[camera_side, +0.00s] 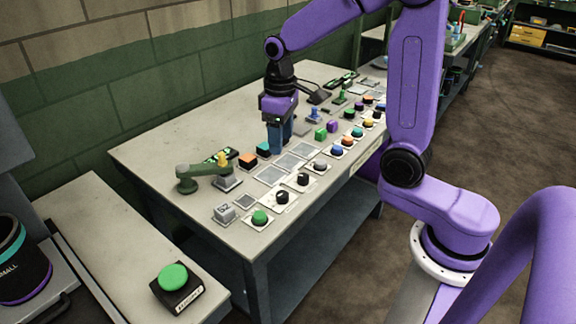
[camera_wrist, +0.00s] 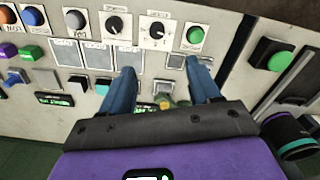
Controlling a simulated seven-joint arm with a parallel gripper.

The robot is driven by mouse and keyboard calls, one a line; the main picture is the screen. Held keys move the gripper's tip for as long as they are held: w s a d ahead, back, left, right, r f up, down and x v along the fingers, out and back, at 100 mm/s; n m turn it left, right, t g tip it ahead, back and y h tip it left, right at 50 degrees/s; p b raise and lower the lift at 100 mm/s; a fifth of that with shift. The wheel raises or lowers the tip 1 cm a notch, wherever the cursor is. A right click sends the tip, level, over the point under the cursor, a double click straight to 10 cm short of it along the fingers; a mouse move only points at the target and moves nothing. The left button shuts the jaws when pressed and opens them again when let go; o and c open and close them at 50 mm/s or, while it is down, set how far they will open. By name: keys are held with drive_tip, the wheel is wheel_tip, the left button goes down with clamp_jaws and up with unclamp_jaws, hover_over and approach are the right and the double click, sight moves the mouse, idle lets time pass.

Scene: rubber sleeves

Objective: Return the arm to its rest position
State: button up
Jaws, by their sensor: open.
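My gripper (camera_side: 279,136) hangs from my purple arm above the middle of the long grey worktable (camera_side: 170,145) in the side view, its blue fingers pointing down. In the wrist view the two blue fingers of my gripper (camera_wrist: 165,90) stand well apart with no object held between them. Below and between them lie grey square pads and a small green and yellow part, partly hidden by the gripper body. I cannot tell the exact height of the fingertips over the table.
A green lever fixture (camera_side: 195,176) stands left of my gripper, near an orange block (camera_side: 247,160). Buttons and knobs line the front edge, including a green button (camera_side: 260,217). A larger green button (camera_side: 173,277) sits on the nearer table. A green and brick wall runs behind.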

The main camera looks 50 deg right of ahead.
drive_tip(key=s+a+n, duration=0.2)
drive_tip(key=s+n, duration=0.2)
drive_tip(key=s, duration=0.8)
drive_tip(key=s+a+n, duration=0.1)
drive_tip(key=s+n, duration=0.4)
drive_tip(key=s, duration=0.7)
drive_tip(key=shift+s+a+f, duration=0.25)
drive_tip(key=shift+a, duration=0.1)
